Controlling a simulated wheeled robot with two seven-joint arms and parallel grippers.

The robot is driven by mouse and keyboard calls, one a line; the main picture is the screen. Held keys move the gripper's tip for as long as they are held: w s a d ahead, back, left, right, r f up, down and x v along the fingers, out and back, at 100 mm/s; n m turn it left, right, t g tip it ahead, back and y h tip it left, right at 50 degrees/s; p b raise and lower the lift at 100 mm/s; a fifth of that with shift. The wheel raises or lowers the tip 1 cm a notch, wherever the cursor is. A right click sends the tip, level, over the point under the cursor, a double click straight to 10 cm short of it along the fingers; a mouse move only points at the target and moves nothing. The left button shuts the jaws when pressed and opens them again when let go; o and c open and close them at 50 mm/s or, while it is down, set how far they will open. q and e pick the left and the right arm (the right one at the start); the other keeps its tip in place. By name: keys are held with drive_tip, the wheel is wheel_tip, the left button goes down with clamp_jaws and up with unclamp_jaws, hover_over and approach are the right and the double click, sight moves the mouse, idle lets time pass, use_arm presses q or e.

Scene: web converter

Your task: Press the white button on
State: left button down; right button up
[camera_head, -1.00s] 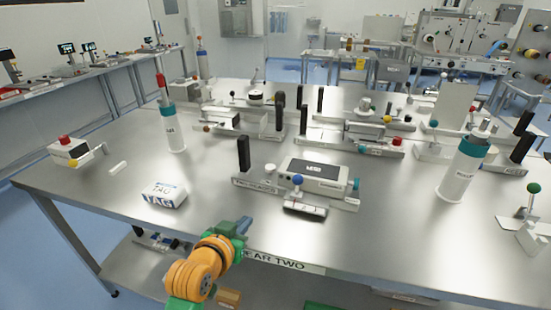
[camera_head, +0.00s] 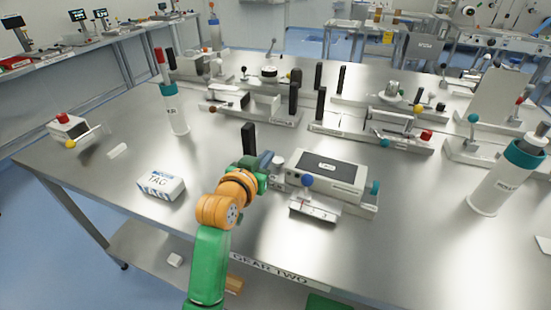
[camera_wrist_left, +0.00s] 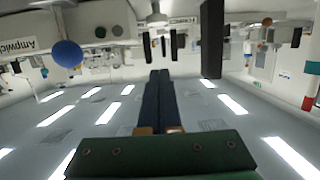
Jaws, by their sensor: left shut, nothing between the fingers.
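A white device (camera_head: 325,172) with a dark-framed top panel lies on the steel table, with a blue ball knob (camera_head: 307,181) in front and a teal knob at its right end. A pale round piece (camera_head: 277,163) sits at its left end; I cannot tell whether this is the white button. My left gripper (camera_head: 265,159) is shut and empty, just left of that piece and in front of a black upright post (camera_head: 249,139). Contact is unclear. In the left wrist view the shut fingers (camera_wrist_left: 160,98) point between the blue knob (camera_wrist_left: 68,53) and the black post (camera_wrist_left: 212,38). My right gripper is not in view.
A white TAG box (camera_head: 161,186) lies left of my arm. A small box with a red button (camera_head: 66,125) stands at the far left. A white cylinder with a teal band (camera_head: 500,185) stands at the right. Other fixtures fill the table behind.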

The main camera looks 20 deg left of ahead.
use_arm(q)
hover_over(276, 164)
drive_tip(key=s, duration=0.1)
drive_tip(key=shift+f, duration=0.65)
drive_tip(key=f, duration=0.3)
drive_tip(key=shift+w+f, duration=0.2)
drive_tip(key=shift+f, duration=0.45)
wheel_tip(276, 164, down, 2)
drive_tip(key=shift+f+b, duration=0.1)
drive_tip(key=shift+b, duration=0.3)
drive_tip(key=shift+s, duration=0.1)
drive_tip(key=r+p, duration=0.5)
drive_tip(key=shift+s, duration=0.3)
drive_tip(key=v, duration=0.9)
drive_tip(key=shift+s+f+b, duration=0.2)
drive_tip(key=shift+s+b, duration=0.05)
drive_tip(key=shift+b, duration=0.1)
